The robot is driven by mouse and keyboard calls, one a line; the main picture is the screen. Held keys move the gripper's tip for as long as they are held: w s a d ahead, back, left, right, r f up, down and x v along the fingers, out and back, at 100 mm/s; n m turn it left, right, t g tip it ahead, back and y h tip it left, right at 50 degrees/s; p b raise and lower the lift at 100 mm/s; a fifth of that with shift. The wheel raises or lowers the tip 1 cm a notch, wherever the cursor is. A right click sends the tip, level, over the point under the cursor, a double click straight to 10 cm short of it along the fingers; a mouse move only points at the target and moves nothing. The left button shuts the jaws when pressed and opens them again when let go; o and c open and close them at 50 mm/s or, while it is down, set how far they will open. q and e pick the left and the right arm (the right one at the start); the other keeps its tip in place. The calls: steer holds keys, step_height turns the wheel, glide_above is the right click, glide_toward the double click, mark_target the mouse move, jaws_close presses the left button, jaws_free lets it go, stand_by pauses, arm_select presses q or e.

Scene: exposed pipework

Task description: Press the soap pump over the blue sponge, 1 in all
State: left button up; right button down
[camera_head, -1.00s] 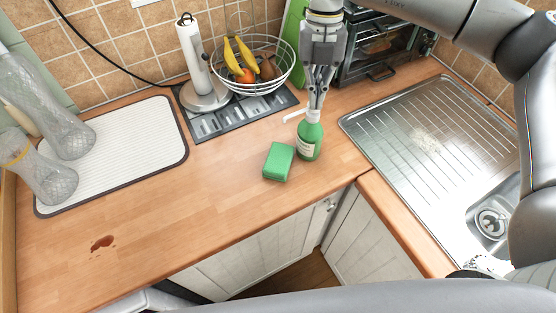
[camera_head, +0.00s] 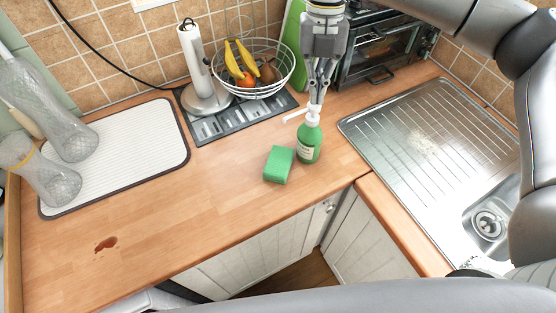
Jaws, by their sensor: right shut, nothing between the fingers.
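A green soap bottle (camera_head: 309,145) with a white pump (camera_head: 313,110) stands upright on the wooden counter. Its nozzle points left. A sponge (camera_head: 279,165) lies on the counter just left of and nearer than the bottle; it looks green, not blue. My right gripper (camera_head: 316,102) points down, shut and empty, with its fingertips right at the top of the pump. I cannot tell whether they touch it. My left gripper is not in view.
A wire fruit basket (camera_head: 285,75), paper towel holder (camera_head: 193,60) and oven (camera_head: 385,50) stand behind. A drying mat (camera_head: 120,150) with glass vessels (camera_head: 55,180) is left, a steel sink (camera_head: 425,135) right. A brown stain (camera_head: 106,244) marks the otherwise clear front-left counter.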

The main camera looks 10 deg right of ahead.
stand_by(0.5)
step_height(320, 180, up, 6)
steer(key=p, duration=0.3)
